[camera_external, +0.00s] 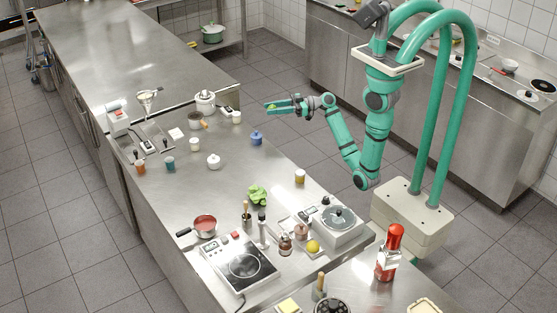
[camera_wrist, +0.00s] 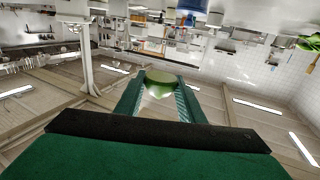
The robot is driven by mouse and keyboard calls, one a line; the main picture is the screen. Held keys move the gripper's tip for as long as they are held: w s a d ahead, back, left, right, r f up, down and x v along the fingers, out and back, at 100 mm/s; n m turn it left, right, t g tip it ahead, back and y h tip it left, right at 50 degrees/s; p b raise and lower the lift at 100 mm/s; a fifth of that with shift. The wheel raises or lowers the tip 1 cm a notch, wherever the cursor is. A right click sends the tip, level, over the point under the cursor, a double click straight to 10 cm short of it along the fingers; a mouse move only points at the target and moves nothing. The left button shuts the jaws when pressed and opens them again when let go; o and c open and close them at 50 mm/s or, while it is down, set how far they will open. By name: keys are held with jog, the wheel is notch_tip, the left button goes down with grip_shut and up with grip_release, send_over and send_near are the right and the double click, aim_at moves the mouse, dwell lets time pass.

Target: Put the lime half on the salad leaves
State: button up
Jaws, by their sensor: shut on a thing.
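The lime half (camera_wrist: 160,78) is held between the two green fingers of my gripper (camera_wrist: 160,92), with its pale cut face showing in the wrist view. In the external view my gripper (camera_external: 279,106) is shut on it, raised in the air by the counter's right edge. The lime half shows there only as a small green spot. The salad leaves (camera_external: 258,195) lie on the steel counter, nearer the camera than my gripper and well apart from it. Some green leaves also show at the right edge of the wrist view (camera_wrist: 309,42).
A blue lidded pot (camera_external: 256,139) stands between my gripper and the salad leaves. A yellow jar (camera_external: 300,176), a scale (camera_external: 338,220) and a dark bottle (camera_external: 246,212) stand around the leaves. The counter (camera_external: 225,180) left of the leaves is bare.

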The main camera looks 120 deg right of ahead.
jog(key=w+d+f, duration=0.4)
jog(key=w+d, duration=0.1)
jog(key=d, duration=0.2)
send_over(248, 132)
jog(key=s+a, duration=0.1)
notch_tip(248, 132, down, 4)
jog(key=shift+a+f, duration=0.1)
jog(key=shift+w+d+f, duration=0.2)
jog(key=shift+d+f, duration=0.15)
jog(key=shift+f, duration=0.05)
jog(key=f, duration=0.3)
jog(key=shift+w+d+f, duration=0.25)
jog(key=shift+d+f, duration=0.05)
jog(key=shift+f, duration=0.2)
jog(key=o, duration=1)
jog(key=shift+o, duration=0.2)
